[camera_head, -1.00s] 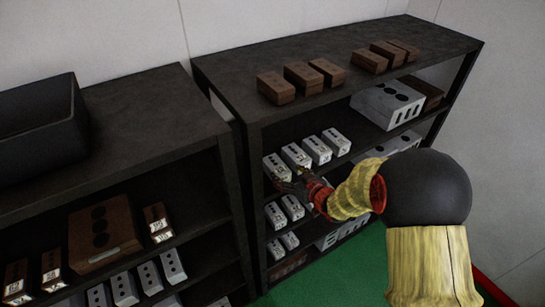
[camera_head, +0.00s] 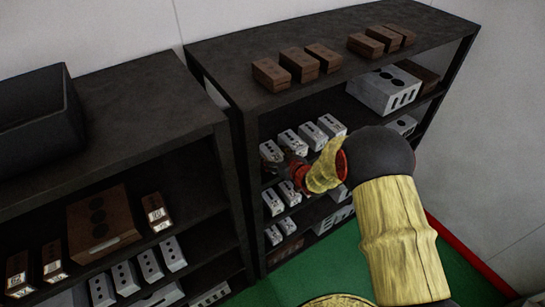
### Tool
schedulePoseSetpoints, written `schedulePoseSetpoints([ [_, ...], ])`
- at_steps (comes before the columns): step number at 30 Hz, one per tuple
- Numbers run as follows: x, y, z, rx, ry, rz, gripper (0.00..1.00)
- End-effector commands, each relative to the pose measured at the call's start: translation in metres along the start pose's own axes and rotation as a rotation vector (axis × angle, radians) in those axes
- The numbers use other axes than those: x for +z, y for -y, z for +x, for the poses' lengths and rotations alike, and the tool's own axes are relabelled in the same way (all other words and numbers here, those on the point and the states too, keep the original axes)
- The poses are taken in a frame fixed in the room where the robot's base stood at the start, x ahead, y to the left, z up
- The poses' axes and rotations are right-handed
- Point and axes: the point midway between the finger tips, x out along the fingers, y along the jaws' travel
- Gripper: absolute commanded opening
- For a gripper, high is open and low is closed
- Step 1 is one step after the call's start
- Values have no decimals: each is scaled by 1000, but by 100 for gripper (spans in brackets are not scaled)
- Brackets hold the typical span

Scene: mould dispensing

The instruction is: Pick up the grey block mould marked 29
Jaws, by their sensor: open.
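Several small grey block moulds (camera_head: 313,136) stand in a row on the upper inner shelf of the right-hand rack. The markings on them are too small to read, so I cannot tell which is 29. More grey moulds (camera_head: 272,203) stand on the shelf below. My gripper (camera_head: 278,164) is at the front edge of the upper inner shelf, close to the leftmost grey mould (camera_head: 270,150) of that row. The gripper is small and dark here, and its fingertips are hard to make out. It appears open with no mould in it. My wrist hides part of the lower shelf.
Brown moulds (camera_head: 298,64) stand on top of the right rack (camera_head: 225,70). A large grey mould (camera_head: 385,90) sits at the right of its upper inner shelf. The left rack (camera_head: 140,105) carries a black bin (camera_head: 40,110) and more moulds. Green floor (camera_head: 300,275) is open in front.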

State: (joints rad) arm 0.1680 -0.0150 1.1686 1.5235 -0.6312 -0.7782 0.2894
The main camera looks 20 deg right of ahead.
Motion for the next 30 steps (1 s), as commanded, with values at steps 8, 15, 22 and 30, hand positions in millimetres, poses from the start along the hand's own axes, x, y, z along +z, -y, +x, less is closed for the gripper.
schedulePoseSetpoints([
  [8,0,0,0,0,0,0,59],
  [15,0,0,0,0,0,0,45],
  [22,0,0,0,0,0,0,32],
  [30,0,0,0,0,0,0,17],
])
